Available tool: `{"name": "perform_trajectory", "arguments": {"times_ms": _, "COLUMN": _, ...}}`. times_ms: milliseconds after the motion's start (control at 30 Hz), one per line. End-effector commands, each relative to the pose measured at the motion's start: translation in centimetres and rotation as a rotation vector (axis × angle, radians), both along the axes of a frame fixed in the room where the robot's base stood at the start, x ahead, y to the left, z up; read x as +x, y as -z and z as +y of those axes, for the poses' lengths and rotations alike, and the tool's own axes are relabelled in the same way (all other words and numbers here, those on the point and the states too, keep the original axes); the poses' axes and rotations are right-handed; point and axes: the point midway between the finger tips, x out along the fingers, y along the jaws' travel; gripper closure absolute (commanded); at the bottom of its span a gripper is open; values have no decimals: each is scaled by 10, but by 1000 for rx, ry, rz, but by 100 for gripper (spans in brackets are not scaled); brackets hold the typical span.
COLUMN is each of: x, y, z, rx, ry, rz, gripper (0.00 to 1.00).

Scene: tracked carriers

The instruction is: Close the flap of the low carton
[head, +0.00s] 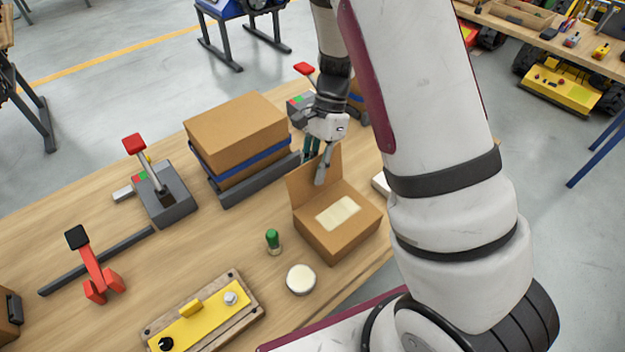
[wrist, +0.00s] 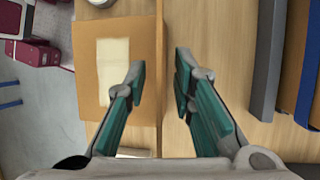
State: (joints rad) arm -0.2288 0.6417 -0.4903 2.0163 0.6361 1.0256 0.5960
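The low carton (head: 345,238) is a small brown box with a cream patch on its upper face. It stands near the table's front edge, and shows at the left in the wrist view (wrist: 90,85). Its flap (head: 300,187) stands up along the carton's far edge. In the wrist view the flap (wrist: 159,50) is seen nearly edge-on as a thin strip. My gripper (head: 318,160) points down at the flap, with one finger on the carton side and the other partly hidden behind. In the wrist view my gripper (wrist: 160,78) is open, its fingertips apart on either side of the flap.
A larger carton (head: 240,125) with a blue band stands behind and left. A green-capped bottle (head: 273,241) and a round white-topped item (head: 300,279) are left of the low carton. A yellow panel (head: 205,318) lies nearer. Levers (head: 160,190) stand farther left.

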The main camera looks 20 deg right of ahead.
Motion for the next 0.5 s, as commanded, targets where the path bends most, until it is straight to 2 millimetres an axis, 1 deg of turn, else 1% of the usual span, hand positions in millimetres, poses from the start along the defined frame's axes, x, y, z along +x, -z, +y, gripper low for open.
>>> {"name": "perform_trajectory", "arguments": {"times_ms": 100, "x": -5, "y": 16, "z": 6, "rx": 0, "ry": -1, "rz": 3, "gripper": 77}}
{"name": "perform_trajectory", "arguments": {"times_ms": 200, "x": -7, "y": 24, "z": 9, "rx": 1, "ry": -1, "rz": 1, "gripper": 77}}
{"name": "perform_trajectory", "arguments": {"times_ms": 300, "x": -9, "y": 28, "z": 10, "rx": 1, "ry": -1, "rz": 1, "gripper": 77}}
{"name": "perform_trajectory", "arguments": {"times_ms": 500, "x": -9, "y": 30, "z": 11, "rx": 1, "ry": 1, "rz": -1, "gripper": 77}}
